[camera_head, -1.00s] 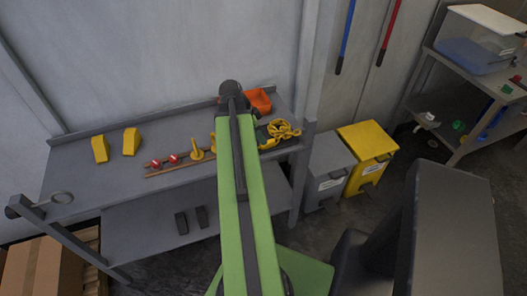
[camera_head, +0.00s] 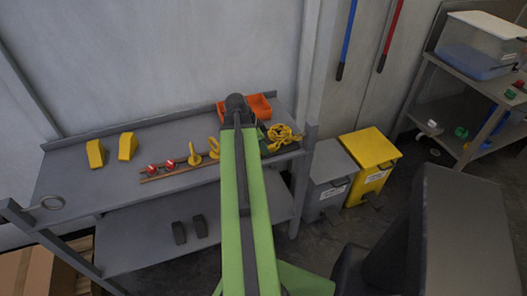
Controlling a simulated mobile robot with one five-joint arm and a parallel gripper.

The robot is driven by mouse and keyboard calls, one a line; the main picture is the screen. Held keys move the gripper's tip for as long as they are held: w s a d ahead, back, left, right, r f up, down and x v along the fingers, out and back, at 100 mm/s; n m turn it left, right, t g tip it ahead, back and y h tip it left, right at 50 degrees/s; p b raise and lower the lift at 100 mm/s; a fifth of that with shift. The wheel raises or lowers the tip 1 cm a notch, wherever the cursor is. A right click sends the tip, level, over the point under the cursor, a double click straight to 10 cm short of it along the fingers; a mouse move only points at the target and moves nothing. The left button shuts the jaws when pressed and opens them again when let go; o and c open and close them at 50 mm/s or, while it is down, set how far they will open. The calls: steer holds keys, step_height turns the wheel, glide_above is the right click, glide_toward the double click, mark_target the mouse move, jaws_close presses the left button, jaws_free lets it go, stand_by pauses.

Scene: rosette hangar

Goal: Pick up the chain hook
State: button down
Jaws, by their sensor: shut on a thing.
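My arm reaches over the grey workbench (camera_head: 105,180), and the dark end of my gripper (camera_head: 238,110) shows near the bench's back edge. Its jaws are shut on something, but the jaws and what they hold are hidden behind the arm. Yellow pieces stand on a brown rail (camera_head: 175,172): an upright one (camera_head: 195,158) and a second one (camera_head: 214,148) partly covered by the arm. I cannot tell which of the yellow things is the chain hook. A coiled yellow bundle (camera_head: 283,138) lies right of the arm.
Two red-topped pieces (camera_head: 160,166) are on the rail, and two yellow wedges (camera_head: 112,150) lie further left. An orange bin (camera_head: 260,106) is behind the gripper. Grey (camera_head: 328,178) and yellow (camera_head: 369,163) floor bins stand right of the bench. The bench's left part is mostly clear.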

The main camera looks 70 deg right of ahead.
stand_by(0.4)
step_height(320, 180, up, 10)
steer(key=p, duration=1)
steer(key=shift+d, duration=0.1)
steer(key=shift+s+f+t+y, duration=0.1)
steer(key=shift+f+t+y, duration=0.15)
steer(key=shift+t+y, duration=0.05)
